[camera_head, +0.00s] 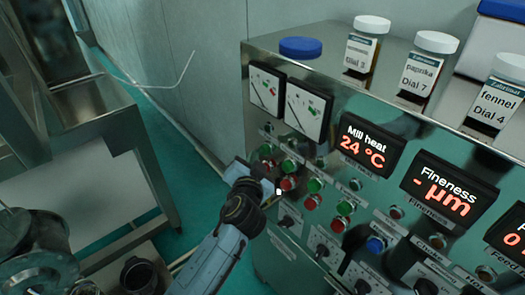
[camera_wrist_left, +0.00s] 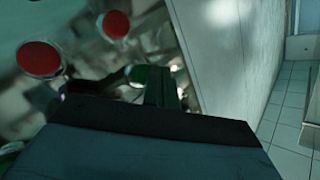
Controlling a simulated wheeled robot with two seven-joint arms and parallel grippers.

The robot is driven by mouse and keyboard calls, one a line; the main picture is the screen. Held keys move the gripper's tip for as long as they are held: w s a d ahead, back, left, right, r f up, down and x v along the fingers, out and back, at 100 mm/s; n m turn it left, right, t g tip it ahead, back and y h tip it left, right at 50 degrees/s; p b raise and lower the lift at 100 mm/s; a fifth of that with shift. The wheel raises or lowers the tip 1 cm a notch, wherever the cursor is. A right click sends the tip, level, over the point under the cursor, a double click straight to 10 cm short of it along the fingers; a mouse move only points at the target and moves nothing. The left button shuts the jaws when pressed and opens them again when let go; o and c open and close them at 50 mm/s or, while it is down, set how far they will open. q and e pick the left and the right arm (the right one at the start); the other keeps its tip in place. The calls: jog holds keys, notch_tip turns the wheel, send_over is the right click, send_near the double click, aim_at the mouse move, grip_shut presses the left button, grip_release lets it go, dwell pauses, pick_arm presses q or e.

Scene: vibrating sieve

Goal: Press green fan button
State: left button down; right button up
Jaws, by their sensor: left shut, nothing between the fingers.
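The steel control panel (camera_head: 330,165) carries pairs of round green and red buttons. A green button (camera_head: 288,165) sits above a red button (camera_head: 287,184), and another green button (camera_head: 265,149) is up and left of it. I cannot read which one is the fan's. My left gripper (camera_head: 268,184) is shut and empty, with its tip close to the left-hand buttons. Red buttons (camera_wrist_left: 38,58) show nearby. My right gripper is out of view.
More green (camera_head: 315,185) and red buttons (camera_head: 311,202), dark knobs and a blue button (camera_head: 375,244) lie to the right. Lit displays (camera_head: 372,142) sit above. Labelled jars (camera_head: 428,65) stand on top. A metal frame (camera_head: 110,130) stands at left.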

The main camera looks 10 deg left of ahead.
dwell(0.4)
pick_arm(q)
jog(key=shift+w+d, duration=0.3)
jog(key=shift+w, duration=0.05)
jog(key=shift+w+d+b, duration=0.3)
jog(key=shift+w+b, duration=0.1)
jog(key=shift+b, duration=0.15)
dwell(0.6)
jog(key=shift+s+a, duration=0.1)
jog(key=shift+s, duration=0.05)
jog(key=shift+s+a+p, duration=0.45)
jog(key=shift+s, duration=0.15)
jog(key=shift+s+a+p, duration=0.5)
jog(key=shift+s+a, duration=0.3)
jog(key=shift+s, duration=0.2)
jog(key=shift+s+a+p, duration=0.45)
jog(key=shift+s+a, duration=0.3)
jog(key=shift+s, duration=0.25)
